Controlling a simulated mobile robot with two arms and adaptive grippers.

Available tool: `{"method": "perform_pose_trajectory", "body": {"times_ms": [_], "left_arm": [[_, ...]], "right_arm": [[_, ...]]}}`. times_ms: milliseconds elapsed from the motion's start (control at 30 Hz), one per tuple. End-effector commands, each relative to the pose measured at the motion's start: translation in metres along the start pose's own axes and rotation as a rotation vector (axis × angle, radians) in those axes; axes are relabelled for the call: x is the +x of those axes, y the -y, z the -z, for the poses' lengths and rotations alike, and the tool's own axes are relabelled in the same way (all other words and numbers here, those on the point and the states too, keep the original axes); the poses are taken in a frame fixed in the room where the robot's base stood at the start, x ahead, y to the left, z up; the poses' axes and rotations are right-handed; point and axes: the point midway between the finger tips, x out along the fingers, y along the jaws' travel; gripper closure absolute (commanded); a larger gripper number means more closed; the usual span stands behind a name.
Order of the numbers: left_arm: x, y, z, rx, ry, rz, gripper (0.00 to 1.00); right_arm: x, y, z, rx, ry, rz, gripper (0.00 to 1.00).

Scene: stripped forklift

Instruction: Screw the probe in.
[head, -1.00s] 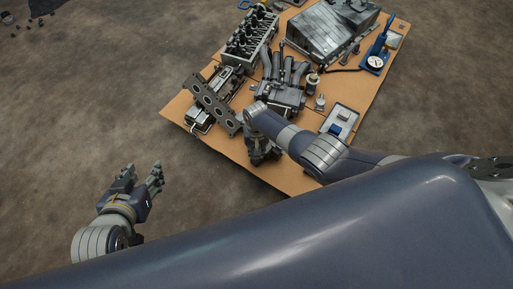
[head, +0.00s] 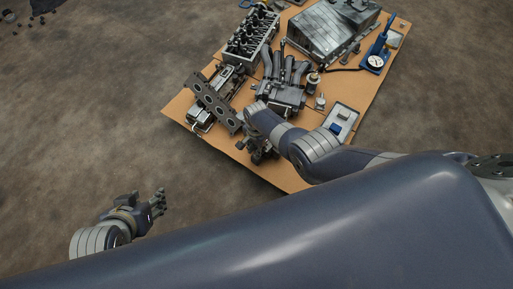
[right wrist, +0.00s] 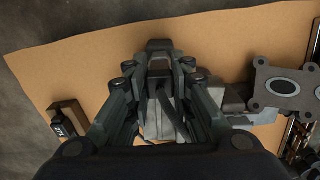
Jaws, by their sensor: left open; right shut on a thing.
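My right gripper (head: 262,152) is over the near edge of the cardboard-covered table, partly hidden under its own arm. In the right wrist view its fingers (right wrist: 160,52) are closed in around a dark grey part (right wrist: 160,45) at the tips. I cannot tell for certain that this part is the probe; its shape is mostly hidden. A grey metal piece (right wrist: 160,118) shows behind the fingers. The engine part with curved pipes (head: 284,92) lies just beyond my right gripper. My left gripper (head: 160,202) is open and empty over the floor, left of the table.
A flat plate with round holes (head: 213,103) lies left of my right gripper. A cylinder head (head: 250,36), a big metal housing (head: 330,28) and a blue pump with a gauge (head: 376,58) stand farther back. A tray (head: 351,113) holds a blue item. The near table corner is bare.

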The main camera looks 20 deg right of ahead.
Motion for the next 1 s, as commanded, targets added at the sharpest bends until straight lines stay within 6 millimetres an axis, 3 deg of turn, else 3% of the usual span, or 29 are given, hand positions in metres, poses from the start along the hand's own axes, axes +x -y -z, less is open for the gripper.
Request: {"method": "perform_pose_trajectory", "body": {"times_ms": [667,700,767,1000], "left_arm": [[-0.0012,0.0005,-0.0013,-0.001,0.008,0.001,0.55],[-0.0012,0.0006,-0.0013,-0.001,0.008,0.001,0.55],[-0.0012,0.0006,-0.0014,-0.001,0.008,0.001,0.55],[-0.0009,0.0006,-0.0022,-0.001,0.010,0.001,0.55]], "right_arm": [[-0.0044,0.0040,0.0062,0.063,-0.010,0.009,1.00],[-0.0044,0.0040,0.0062,0.063,-0.010,0.009,0.72],[-0.0040,0.0037,0.0058,0.062,-0.010,0.008,0.62],[-0.0018,0.0017,0.0029,0.061,-0.005,0.004,0.62]]}}
